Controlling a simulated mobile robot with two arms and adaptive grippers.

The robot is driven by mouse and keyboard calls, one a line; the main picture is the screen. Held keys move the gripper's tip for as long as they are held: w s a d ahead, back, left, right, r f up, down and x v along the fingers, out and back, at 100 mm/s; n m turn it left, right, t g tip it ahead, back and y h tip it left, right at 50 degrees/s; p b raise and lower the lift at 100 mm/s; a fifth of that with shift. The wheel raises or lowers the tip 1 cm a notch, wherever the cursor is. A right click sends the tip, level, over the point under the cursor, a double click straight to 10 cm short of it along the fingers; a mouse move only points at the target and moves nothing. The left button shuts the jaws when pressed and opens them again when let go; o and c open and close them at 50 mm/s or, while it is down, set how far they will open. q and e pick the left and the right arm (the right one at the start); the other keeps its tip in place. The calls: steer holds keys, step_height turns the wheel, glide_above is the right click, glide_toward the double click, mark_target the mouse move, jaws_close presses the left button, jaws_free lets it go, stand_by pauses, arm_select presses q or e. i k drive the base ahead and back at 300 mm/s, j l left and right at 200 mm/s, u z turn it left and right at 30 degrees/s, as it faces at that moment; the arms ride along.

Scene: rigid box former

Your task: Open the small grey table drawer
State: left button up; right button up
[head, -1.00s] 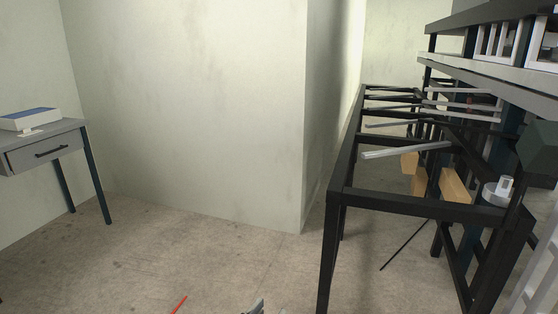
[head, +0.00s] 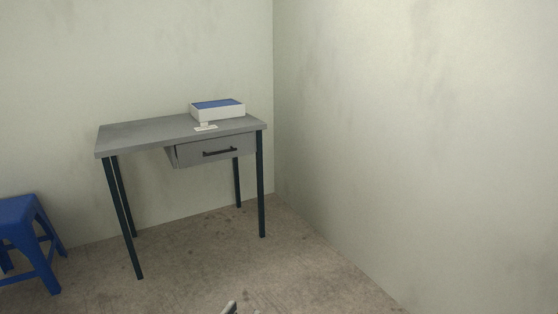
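The small grey table (head: 135,137) stands against the far wall, left of the room's corner, on dark legs. Its grey drawer (head: 195,158) hangs under the right part of the top, with a black bar handle (head: 220,152) across its front. The drawer looks shut or nearly so; a dark line shows at its left edge, and I cannot tell whether there is a gap. A small grey tip, which looks like part of my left gripper (head: 231,308), shows at the bottom edge, well apart from the table. Its fingers are mostly cut off. My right gripper is not in view.
A white box with a blue top (head: 218,110) and a small white card (head: 206,127) sit on the table. A blue stool (head: 22,225) stands left of it. A bare wall (head: 420,130) runs along the right. The floor (head: 200,260) before the table is clear.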

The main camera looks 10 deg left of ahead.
mark_target(188, 155)
steer(key=i+j+u, duration=0.1)
steer(key=i+u, duration=0.2)
steer(key=i, duration=0.35)
steer(key=i+u, duration=0.3)
steer(key=i, duration=0.4)
